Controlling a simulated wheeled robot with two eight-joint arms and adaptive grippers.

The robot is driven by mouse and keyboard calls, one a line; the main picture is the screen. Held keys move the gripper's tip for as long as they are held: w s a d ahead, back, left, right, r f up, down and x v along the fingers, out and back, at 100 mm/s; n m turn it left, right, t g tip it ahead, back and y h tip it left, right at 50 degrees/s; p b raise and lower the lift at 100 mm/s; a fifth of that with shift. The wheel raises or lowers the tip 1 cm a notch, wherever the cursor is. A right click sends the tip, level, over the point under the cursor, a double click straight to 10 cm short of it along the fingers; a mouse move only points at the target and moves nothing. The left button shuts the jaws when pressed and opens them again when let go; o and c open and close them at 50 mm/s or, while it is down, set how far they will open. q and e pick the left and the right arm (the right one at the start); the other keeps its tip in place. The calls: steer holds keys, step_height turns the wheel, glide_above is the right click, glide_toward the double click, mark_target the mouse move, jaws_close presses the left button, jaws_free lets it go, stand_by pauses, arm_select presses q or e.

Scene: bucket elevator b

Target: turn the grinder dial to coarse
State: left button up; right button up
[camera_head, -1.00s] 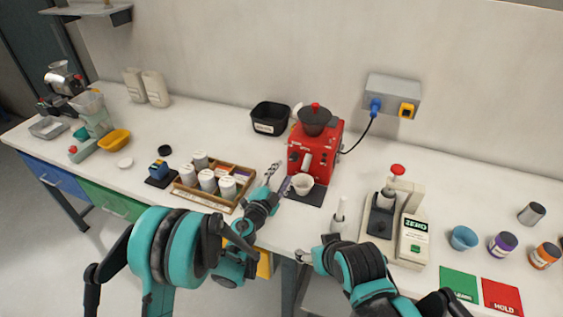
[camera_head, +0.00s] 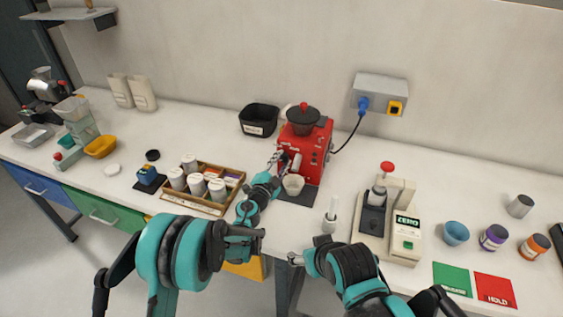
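The red grinder (camera_head: 318,150) with a dark hopper (camera_head: 303,118) on top stands at the back middle of the counter. Its dial is too small or too covered to make out. My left gripper (camera_head: 279,158) is at the grinder's front left, close to its body; I cannot tell whether it touches. Its fingers are too small to show whether they are open or shut. My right gripper (camera_head: 293,258) is low at the counter's front edge, well away from the grinder. Its fingers are also unclear.
A white cup (camera_head: 293,185) stands on a dark mat before the grinder. A wooden tray of white jars (camera_head: 217,190) is to the left, a black bin (camera_head: 259,119) behind. A scale (camera_head: 407,234) is to the right. A cable runs to the wall socket box (camera_head: 379,92).

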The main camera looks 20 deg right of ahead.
arm_select(q)
jaws_close()
steer(key=m+b, duration=0.1)
steer(key=m, duration=0.3)
steer(key=shift+m, duration=0.3)
steer(key=m+b, duration=0.1)
steer(key=m, duration=0.2)
steer(key=shift+y, duration=0.3)
steer(key=shift+m+b, duration=0.45)
steer(key=shift+m, duration=1.45)
